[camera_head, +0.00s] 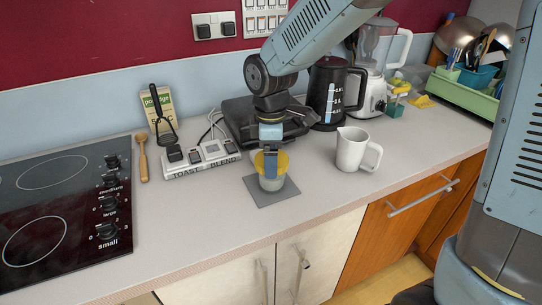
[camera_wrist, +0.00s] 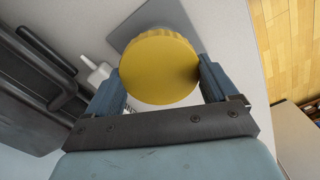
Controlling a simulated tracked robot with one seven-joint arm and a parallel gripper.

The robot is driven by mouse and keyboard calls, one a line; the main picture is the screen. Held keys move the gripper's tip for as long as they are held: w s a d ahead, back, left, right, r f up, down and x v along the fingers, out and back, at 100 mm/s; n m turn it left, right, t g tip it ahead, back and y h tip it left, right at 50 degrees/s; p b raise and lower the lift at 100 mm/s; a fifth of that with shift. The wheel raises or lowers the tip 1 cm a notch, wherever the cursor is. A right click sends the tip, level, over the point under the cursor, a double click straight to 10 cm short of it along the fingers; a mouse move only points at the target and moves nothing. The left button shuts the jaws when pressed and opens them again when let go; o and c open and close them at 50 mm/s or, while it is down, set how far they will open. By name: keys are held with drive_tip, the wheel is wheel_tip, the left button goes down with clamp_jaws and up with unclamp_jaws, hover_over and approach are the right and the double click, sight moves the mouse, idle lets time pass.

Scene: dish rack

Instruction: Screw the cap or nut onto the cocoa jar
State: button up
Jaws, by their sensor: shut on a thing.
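The cocoa jar (camera_head: 271,183) is a pale jar that stands upright on a grey square mat (camera_head: 285,194) on the counter. The yellow ridged cap (camera_head: 259,161) is at the jar's mouth; in the wrist view the cap (camera_wrist: 159,67) looks round and covers most of the jar. My gripper (camera_head: 271,169) reaches down from above, and its two blue fingers (camera_wrist: 160,85) are on either side of the cap, shut on it. Whether the cap's thread is engaged with the jar is hidden.
A white jug (camera_head: 355,149) stands to the right of the jar. Behind are a toaster-and-blender switch panel (camera_head: 202,157), a black appliance (camera_head: 239,118) and a black kettle (camera_head: 324,95). A hob (camera_head: 60,190) lies at the left. The front counter is clear.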

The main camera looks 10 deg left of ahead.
drive_tip(key=m, duration=0.4)
drive_tip(key=shift+m, duration=0.3)
drive_tip(key=o, duration=0.9)
drive_tip(key=shift+o, duration=0.2)
drive_tip(key=shift+r, duration=2.45)
